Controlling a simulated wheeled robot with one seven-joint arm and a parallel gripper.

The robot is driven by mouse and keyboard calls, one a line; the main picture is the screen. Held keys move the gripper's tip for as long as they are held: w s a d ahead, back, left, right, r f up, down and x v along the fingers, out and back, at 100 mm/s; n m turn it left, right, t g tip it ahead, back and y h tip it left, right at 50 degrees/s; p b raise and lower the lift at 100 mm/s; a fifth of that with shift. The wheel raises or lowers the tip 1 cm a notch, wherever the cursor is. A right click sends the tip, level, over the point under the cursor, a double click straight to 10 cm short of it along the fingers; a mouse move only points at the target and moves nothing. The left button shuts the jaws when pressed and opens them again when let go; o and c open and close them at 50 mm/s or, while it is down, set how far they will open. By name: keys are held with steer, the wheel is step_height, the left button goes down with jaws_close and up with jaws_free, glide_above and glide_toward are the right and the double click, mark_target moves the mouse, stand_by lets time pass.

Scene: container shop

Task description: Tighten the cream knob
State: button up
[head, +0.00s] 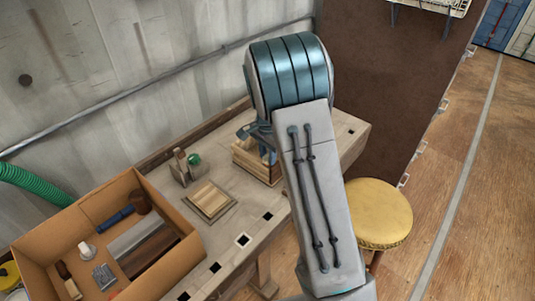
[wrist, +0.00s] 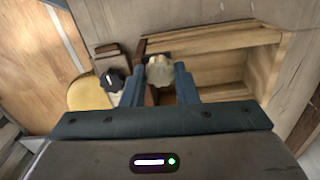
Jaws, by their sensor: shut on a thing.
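The cream knob (wrist: 160,71) is a scalloped, pale knob beside a light wooden open box (wrist: 232,64). My gripper (wrist: 159,76) has its two blue fingers on either side of the knob and is shut on it. What the knob is mounted on is mostly hidden under the fingers. In the head view my arm covers the knob. There, part of my gripper (head: 264,150) shows at the wooden box (head: 256,168) on the workbench (head: 225,225).
A black knob (wrist: 112,80) on a block stands just left of my fingers. A green knob (head: 194,159) on a block and a square wooden board (head: 210,200) are on the bench. A cardboard box (head: 188,260) of parts is at its left; a yellow stool (head: 378,214) stands right.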

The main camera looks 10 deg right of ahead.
steer(key=o, duration=1)
step_height(320, 180, up, 14)
steer(key=shift+b, duration=0.35)
steer(key=s+n+t, duration=0.3)
steer(key=s+n, duration=0.8)
steer(key=s, duration=1.6)
steer(key=shift+s+r+n, duration=0.3)
steer(key=shift+s+n, duration=0.05)
steer(key=shift+n, duration=0.05)
